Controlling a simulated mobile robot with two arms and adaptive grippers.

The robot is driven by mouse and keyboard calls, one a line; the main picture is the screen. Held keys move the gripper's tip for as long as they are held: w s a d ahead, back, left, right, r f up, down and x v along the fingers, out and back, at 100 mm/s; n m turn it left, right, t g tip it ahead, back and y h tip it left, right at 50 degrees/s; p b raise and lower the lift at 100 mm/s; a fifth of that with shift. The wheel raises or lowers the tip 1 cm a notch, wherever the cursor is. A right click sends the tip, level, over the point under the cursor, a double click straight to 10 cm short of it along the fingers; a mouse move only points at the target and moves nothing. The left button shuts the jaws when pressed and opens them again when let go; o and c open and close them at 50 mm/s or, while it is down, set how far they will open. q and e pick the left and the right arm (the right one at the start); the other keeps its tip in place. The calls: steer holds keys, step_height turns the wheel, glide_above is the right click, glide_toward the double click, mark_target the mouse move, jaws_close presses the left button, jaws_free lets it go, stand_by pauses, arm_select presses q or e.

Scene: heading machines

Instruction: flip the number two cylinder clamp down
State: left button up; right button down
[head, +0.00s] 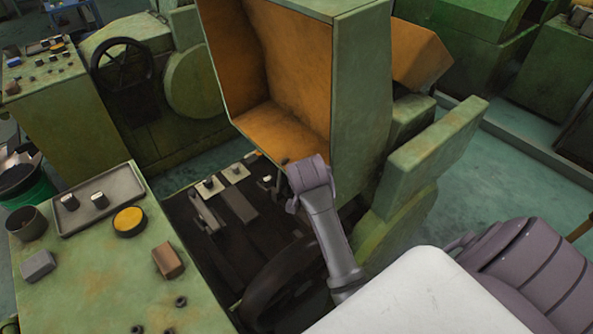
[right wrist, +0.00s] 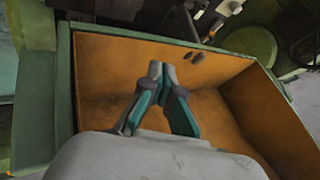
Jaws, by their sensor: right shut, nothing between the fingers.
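In the head view, the machine bed (head: 255,225) holds small clamp parts: a light plate with a knob (head: 208,186), another light plate (head: 236,172) beside it, and dark bars below them. I cannot tell which is the number two cylinder clamp, nor whether it is up or down. In the right wrist view, my right gripper (right wrist: 162,72) is shut and empty, with its fingers in front of the orange inside of the hood. In the head view my right arm reaches over the bed beside the hood; its fingers are hidden there. My left gripper is not in view.
The green hood with orange inside (head: 290,125) stands close to my right arm. At left a green table (head: 90,285) carries a tray, a cup, a yellow button and small blocks. A dark handwheel (head: 275,285) lies low by my arm.

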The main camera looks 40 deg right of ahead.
steer(key=x, duration=0.9)
steer(key=shift+w+d+f, duration=0.1)
steer(key=shift+w+f, duration=0.1)
steer(key=w, duration=0.4)
steer(key=shift+w, duration=0.1)
